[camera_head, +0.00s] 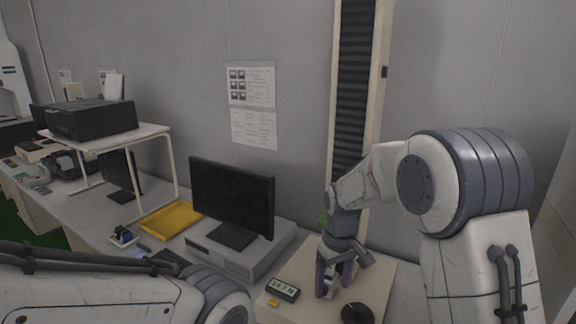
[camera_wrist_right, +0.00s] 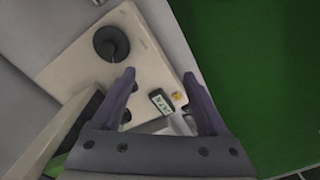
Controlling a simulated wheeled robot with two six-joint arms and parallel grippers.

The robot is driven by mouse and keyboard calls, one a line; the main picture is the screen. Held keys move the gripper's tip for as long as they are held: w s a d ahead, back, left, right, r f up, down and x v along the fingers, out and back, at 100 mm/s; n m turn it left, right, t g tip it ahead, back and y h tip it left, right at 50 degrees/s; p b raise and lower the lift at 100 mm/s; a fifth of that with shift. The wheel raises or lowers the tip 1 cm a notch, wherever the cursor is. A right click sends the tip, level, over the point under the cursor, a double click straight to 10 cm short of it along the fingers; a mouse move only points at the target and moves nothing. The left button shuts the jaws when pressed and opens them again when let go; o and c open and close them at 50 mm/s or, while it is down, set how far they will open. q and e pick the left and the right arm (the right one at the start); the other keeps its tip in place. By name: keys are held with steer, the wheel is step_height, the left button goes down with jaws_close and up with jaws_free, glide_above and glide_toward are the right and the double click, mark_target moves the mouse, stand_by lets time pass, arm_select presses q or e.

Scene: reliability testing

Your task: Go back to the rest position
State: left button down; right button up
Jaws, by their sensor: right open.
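My right gripper (camera_head: 336,284) is low over a pale test base (camera_head: 384,270), pointing down, at the right end of the bench. In the right wrist view my right gripper (camera_wrist_right: 160,95) shows its two fingers spread apart with nothing between their tips. A small display (camera_head: 283,289) with lit digits stands left of the gripper; the display also shows in the right wrist view (camera_wrist_right: 161,101). A black round disc (camera_head: 357,313) lies to the right of the gripper and also shows in the right wrist view (camera_wrist_right: 111,43). My left arm crosses the lower left, but its gripper is out of view.
A monitor (camera_head: 232,199) stands on a grey case (camera_head: 215,257) left of the right gripper. A yellow tray (camera_head: 171,219) lies farther left. A tall beige column (camera_head: 379,75) stands behind my right arm. A printer (camera_head: 91,119) sits on a white stand. Green floor (camera_wrist_right: 250,60) is clear.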

steer(key=s+a+r+n, duration=0.1)
steer(key=s+a+r, duration=0.15)
steer(key=s, duration=0.35)
steer(key=s+a+r, duration=0.1)
steer(key=s+a, duration=0.3)
steer(key=s, duration=0.1)
steer(key=s+n+b, duration=0.1)
steer(key=s, duration=1.6)
steer(key=shift+s+a+f+n+y, duration=0.15)
steer(key=shift+a+f+n+y, duration=0.15)
steer(key=shift+y, duration=0.1)
